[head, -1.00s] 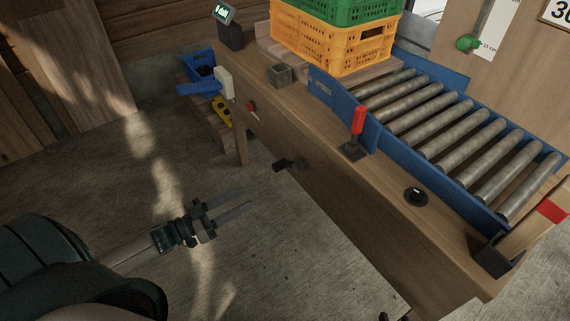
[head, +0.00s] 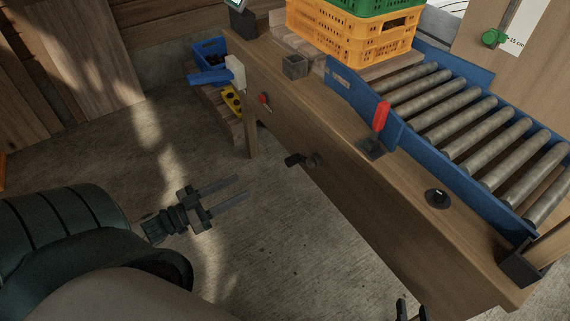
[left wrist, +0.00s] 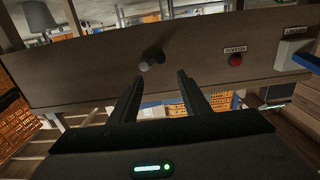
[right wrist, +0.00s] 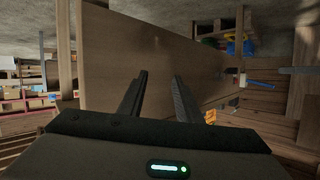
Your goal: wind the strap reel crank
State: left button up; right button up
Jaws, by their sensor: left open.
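The strap reel crank (head: 303,160) is a small dark handle with a round hub on the front face of the wooden bench (head: 345,190). In the left wrist view the crank (left wrist: 151,60) shows just beyond the fingertips, slightly left of the middle. My left gripper (head: 241,187) is open and empty, left of the crank and apart from it. My right gripper (head: 411,308) shows only its fingertips at the bottom edge of the head view. In the right wrist view the right gripper (right wrist: 160,75) is open, with nothing between its fingers, facing a wooden panel.
On the bench are a red-handled lever (head: 380,117), a black knob (head: 438,198), a small grey box (head: 295,67) and blue-framed rollers (head: 465,115). Yellow and green crates (head: 350,40) stand at the back. A red button (head: 263,99) is left of the crank. The floor before the bench is clear.

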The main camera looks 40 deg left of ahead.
aim_at(287, 163)
pick_arm(q)
jog(key=b+x, duration=0.1)
jog(key=x, duration=1.4)
jog(key=shift+b+x, duration=0.35)
jog(key=shift+x, duration=0.65)
pick_arm(e)
notch_tip(287, 163, up, 6)
jog(key=a+t+y, duration=0.1)
jog(key=t, duration=0.2)
jog(key=shift+w+a+t, duration=0.25)
jog(key=shift+w+t, duration=0.05)
jog(key=shift+w, duration=0.15)
pick_arm(q)
grip_shut()
